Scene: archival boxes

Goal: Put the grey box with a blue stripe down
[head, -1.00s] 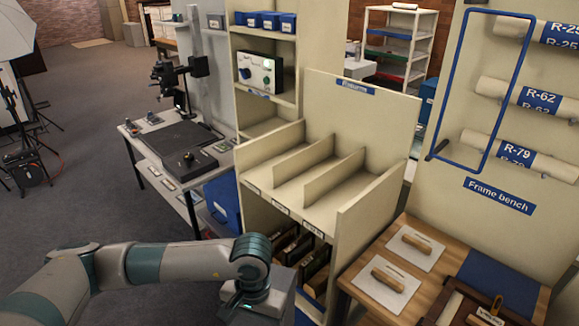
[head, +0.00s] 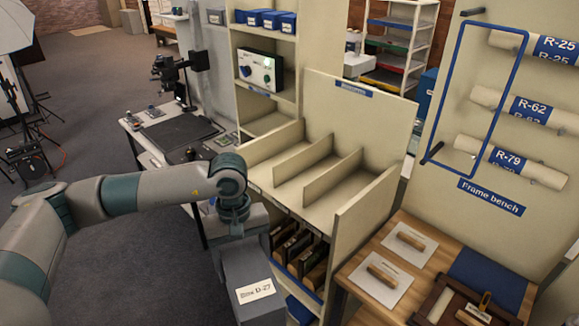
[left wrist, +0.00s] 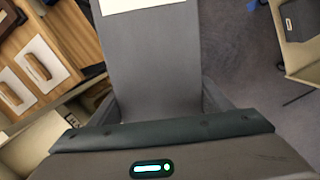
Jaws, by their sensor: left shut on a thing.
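The grey box (head: 251,272) hangs below my left gripper (head: 238,222) in the head view, with a white label reading "Box D-27" on its visible face. My left gripper is shut on it, and the fingers' contact is mostly hidden. The grey box (left wrist: 155,65) also fills the middle of the left wrist view, with part of the white label at the top edge. No blue stripe shows on the visible faces. The box is in the air in front of the returns unit (head: 345,120). My right gripper is not in view.
The returns unit has sloped open bays on top and dark upright items in a lower shelf (head: 298,250). The wooden frame bench (head: 412,262) stands to the right, with pads and a frame on it. A side table (head: 180,135) with equipment is behind my left arm.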

